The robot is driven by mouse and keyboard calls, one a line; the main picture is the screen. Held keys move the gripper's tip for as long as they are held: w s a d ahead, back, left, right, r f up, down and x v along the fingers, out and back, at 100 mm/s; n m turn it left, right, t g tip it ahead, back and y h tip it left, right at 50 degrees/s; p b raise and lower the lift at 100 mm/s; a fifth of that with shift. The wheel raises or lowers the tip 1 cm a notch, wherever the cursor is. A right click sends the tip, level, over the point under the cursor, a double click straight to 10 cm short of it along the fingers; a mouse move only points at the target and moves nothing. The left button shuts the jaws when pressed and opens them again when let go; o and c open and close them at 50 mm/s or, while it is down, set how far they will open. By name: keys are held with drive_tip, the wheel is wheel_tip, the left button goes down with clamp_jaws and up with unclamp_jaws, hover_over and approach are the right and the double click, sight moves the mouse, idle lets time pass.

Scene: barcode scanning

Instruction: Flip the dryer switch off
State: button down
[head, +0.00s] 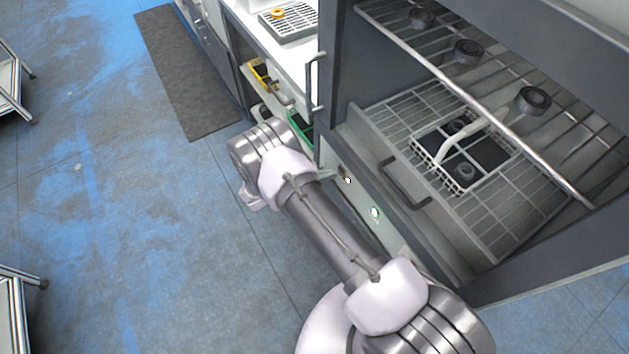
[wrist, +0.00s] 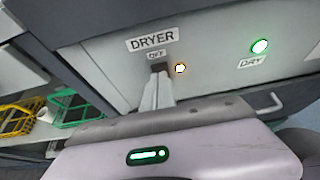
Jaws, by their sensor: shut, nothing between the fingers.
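The dryer's front panel (wrist: 220,55) fills the upper part of the wrist view, with a "DRYER" label and a smaller label that seems to read "OFF". The dark switch (wrist: 158,67) sits just below the small label, partly hidden by my fingers; I cannot tell its position. A green light (wrist: 260,46) is lit above the "DRY" label. My gripper (wrist: 158,80) is shut and empty, its fingertips at the switch, apparently touching it.
The dryer (head: 440,240) stands open-fronted with wire racks, a basket (head: 462,155) and dark round items inside. A handle (head: 400,185) juts out above the panel. Left are yellow (wrist: 18,115) and green (wrist: 75,108) baskets.

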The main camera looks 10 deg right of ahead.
drive_tip(key=shift+w+d+r, duration=0.1)
drive_tip(key=shift+w+d, duration=0.1)
drive_tip(key=shift+d, duration=0.35)
drive_tip(key=shift+w+d+r+y+p, duration=0.2)
drive_tip(key=shift+d+r+y+p, duration=0.25)
drive_tip(key=shift+p, duration=0.2)
drive_tip(key=shift+f, duration=0.25)
drive_tip(key=shift+a, duration=0.1)
drive_tip(key=shift+r, duration=0.1)
drive_tip(key=shift+r, duration=0.7)
